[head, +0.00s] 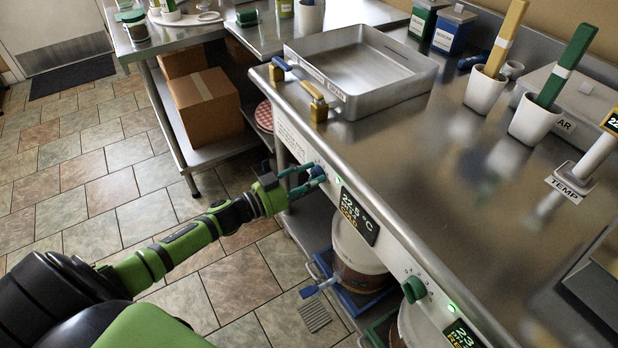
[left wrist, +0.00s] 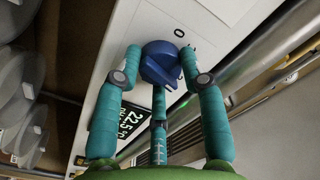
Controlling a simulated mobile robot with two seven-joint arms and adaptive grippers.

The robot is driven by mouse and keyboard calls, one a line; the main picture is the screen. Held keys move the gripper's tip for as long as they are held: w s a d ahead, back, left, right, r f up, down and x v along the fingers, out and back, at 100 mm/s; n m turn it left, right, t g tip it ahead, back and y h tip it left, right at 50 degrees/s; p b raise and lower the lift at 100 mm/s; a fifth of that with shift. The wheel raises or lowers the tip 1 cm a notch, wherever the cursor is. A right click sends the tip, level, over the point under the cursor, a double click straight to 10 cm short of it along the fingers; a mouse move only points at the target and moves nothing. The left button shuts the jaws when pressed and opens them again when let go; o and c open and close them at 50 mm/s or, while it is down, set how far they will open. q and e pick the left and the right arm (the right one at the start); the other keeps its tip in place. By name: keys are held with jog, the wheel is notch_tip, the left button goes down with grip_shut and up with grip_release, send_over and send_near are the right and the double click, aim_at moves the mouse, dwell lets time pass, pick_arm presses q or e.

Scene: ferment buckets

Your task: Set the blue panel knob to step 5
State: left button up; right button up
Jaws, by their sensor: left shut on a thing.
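The blue panel knob (left wrist: 160,64) is on the white front panel of the steel counter. It also shows in the head view (head: 317,173), mostly behind the fingers. My left gripper (head: 300,178) is at the panel with its teal fingers closed around the knob. In the left wrist view my left gripper (left wrist: 160,75) has a finger on each side of the knob and one below it. A dark display (head: 357,216) beside the knob reads 22.5 °C, with small yellow text under it. A "0" mark is visible near the knob; other step marks are hidden or unclear. My right gripper is not in view.
A green knob (head: 414,289) sits further along the same panel, with a second display (head: 463,335). White buckets (head: 358,250) stand below the counter.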

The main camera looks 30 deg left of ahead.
pick_arm(q)
jog(key=m, duration=0.3)
jog(key=m+b, duration=0.1)
jog(key=m, duration=0.1)
jog(key=shift+f, duration=0.25)
jog(key=m+b, duration=0.1)
jog(key=m, duration=0.2)
jog(key=m+b, duration=0.1)
jog(key=m, duration=0.2)
jog(key=m+b, duration=0.1)
jog(key=m, duration=0.3)
jog(key=shift+a+r, duration=0.15)
jog(key=shift+r, duration=0.1)
jog(key=shift+w, duration=0.1)
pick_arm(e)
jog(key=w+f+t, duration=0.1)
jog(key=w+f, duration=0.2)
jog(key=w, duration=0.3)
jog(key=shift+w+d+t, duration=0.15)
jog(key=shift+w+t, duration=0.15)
pick_arm(q)
jog(key=shift+r, duration=0.1)
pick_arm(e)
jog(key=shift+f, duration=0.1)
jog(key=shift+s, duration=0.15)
